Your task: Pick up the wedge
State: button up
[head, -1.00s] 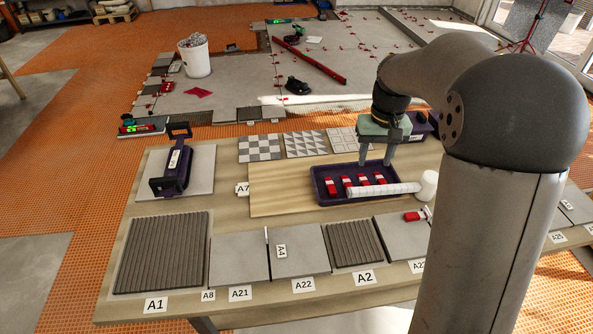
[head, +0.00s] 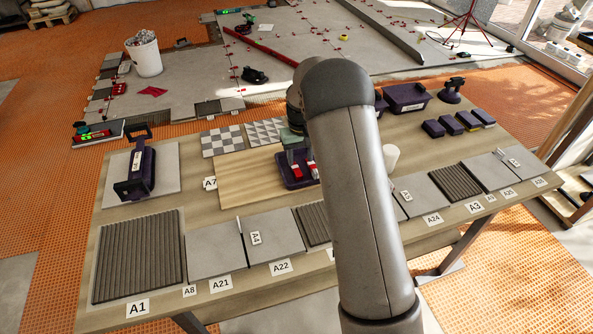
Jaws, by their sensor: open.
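Red wedges (head: 297,173) with pale labels lie in a dark purple tray (head: 288,184) on the workbench. Only the tray's left part shows in the head view; my arm hides the rest. My gripper (head: 298,161) points down over the tray, with its fingers close to the wedges. It is open. I cannot tell whether a wedge lies between the fingers or whether they touch one.
A purple-handled tool (head: 136,172) stands on a tile at the bench's left. Ribbed tiles (head: 138,257) and plain tiles line the front edge. Purple blocks (head: 457,124), a purple bin (head: 405,97) and a white cylinder (head: 391,155) are at the right.

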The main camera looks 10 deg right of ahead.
aim_at(299, 174)
jog(key=shift+s+a+f+p, duration=0.15)
jog(key=shift+f+p, duration=0.15)
jog(key=shift+f, duration=1.2)
jog(key=shift+s+a+f+p, duration=0.15)
jog(key=shift+f+p, duration=0.15)
jog(key=shift+f, duration=1.2)
grip_shut()
